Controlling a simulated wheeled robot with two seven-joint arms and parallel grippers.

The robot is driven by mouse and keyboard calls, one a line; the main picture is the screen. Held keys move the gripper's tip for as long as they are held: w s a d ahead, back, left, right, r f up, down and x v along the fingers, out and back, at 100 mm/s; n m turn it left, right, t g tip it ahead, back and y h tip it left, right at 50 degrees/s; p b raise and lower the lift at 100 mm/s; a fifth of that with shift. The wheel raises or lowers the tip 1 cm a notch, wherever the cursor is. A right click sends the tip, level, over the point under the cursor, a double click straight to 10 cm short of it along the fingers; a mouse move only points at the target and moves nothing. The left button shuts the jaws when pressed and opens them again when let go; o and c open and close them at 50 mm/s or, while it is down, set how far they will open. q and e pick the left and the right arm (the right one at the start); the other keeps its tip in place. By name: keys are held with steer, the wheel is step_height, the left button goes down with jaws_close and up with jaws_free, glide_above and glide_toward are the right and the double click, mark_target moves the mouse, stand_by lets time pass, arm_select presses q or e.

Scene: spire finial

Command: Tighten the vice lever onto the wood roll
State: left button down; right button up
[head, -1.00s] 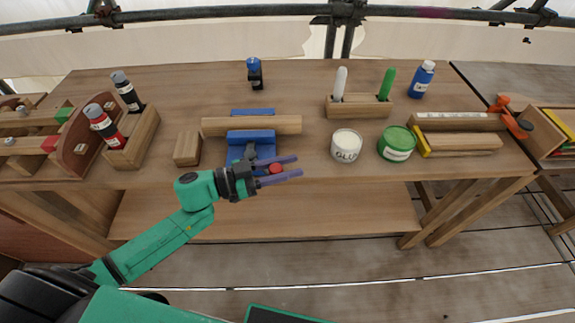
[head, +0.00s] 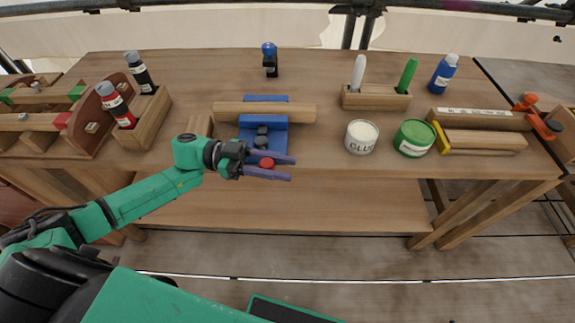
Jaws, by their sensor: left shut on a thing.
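The blue vice (head: 264,135) stands at the front edge of the workbench. The wood roll (head: 230,110) lies level across it, between its blue parts. The vice lever has a red knob (head: 266,163) at its end, pointing toward the front edge; its dark hub shows behind. My left gripper (head: 267,165) reaches in from the left with its purple fingers on either side of the knob, shut on the lever. The fingers hide part of the knob and the vice's lower front. My right gripper is not in view.
A glue jar (head: 361,137) and a green can (head: 414,138) stand right of the vice. A wooden block (head: 199,126) and a holder with bottles (head: 148,118) are on the left. A small blue-capped bottle (head: 270,60) stands behind.

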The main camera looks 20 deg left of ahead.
arm_select(q)
steer(key=shift+s+a+m+g, duration=0.2)
steer(key=shift+a+m+g, duration=0.1)
steer(key=shift+g, duration=0.2)
steer(key=c, duration=0.5)
jaws_free()
